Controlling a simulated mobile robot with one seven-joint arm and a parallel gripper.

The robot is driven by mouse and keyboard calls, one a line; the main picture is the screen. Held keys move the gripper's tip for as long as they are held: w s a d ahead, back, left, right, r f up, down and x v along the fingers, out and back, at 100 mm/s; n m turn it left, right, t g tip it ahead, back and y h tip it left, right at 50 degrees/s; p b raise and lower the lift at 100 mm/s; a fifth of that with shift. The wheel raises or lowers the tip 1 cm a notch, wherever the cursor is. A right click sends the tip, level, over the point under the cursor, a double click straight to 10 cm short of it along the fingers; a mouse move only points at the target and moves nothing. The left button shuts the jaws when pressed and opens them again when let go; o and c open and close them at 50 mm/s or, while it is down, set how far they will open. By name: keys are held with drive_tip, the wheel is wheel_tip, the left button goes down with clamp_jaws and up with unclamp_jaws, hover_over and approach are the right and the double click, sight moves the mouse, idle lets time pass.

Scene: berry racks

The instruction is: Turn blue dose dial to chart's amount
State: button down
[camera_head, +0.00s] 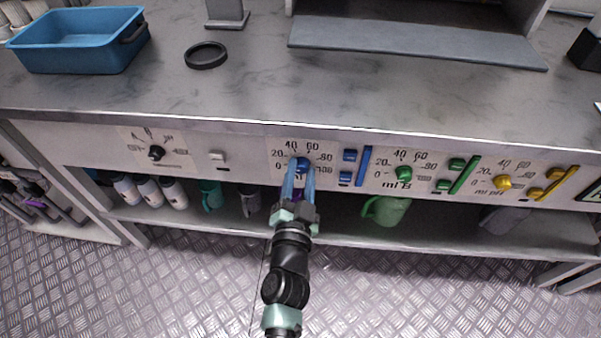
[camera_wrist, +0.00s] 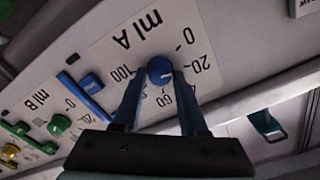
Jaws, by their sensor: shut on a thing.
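The blue dose dial (camera_head: 301,163) sits on the front panel, on a white plate with a scale from 0 to 100. In the wrist view the dial (camera_wrist: 159,69) is a round blue knob beside the label "ml A". My gripper (camera_head: 299,168) reaches up to it from below. Its two blue fingers (camera_wrist: 160,76) stand on either side of the knob and are shut on it. A small pale mark shows on the knob; its exact reading is hard to tell. The fingers partly cover the scale. I cannot make out a dose chart.
Blue buttons (camera_head: 349,155) and a blue bar (camera_head: 364,166) are just right of the dial. Green (camera_head: 404,174) and yellow (camera_head: 503,182) dials follow. A black knob (camera_head: 156,153) is at left. Mugs stand on the shelf below. A blue tray (camera_head: 77,41) and black ring (camera_head: 206,55) lie on the counter.

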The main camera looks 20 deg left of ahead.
drive_tip(key=shift+m, duration=0.9)
drive_tip(key=shift+c, duration=2.3)
unclamp_jaws()
drive_tip(key=shift+s, duration=0.1)
drive_tip(key=b+v, duration=0.2)
drive_tip(key=v, duration=1)
drive_tip(key=shift+s+d, duration=0.2)
drive_tip(key=shift+s, duration=0.2)
